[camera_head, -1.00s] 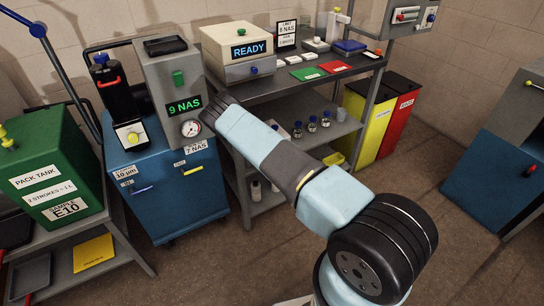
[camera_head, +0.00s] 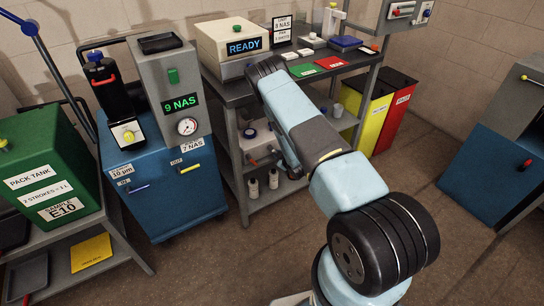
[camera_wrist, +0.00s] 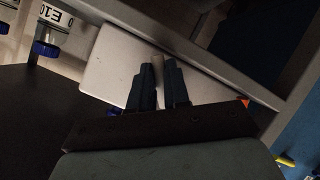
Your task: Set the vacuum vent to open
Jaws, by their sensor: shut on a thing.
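My gripper's dark fingers are closed around a narrow pale piece (camera_wrist: 157,63) that looks like a handle. I cannot read any vent marking or tell the vent's position.
A bench top carries the READY unit (camera_head: 235,47) above the shelf. A sample bottle (camera_wrist: 50,30) labelled E10 with a blue cap is at upper left in the wrist view. The blue cart (camera_head: 165,195) stands left. The floor in front is clear.

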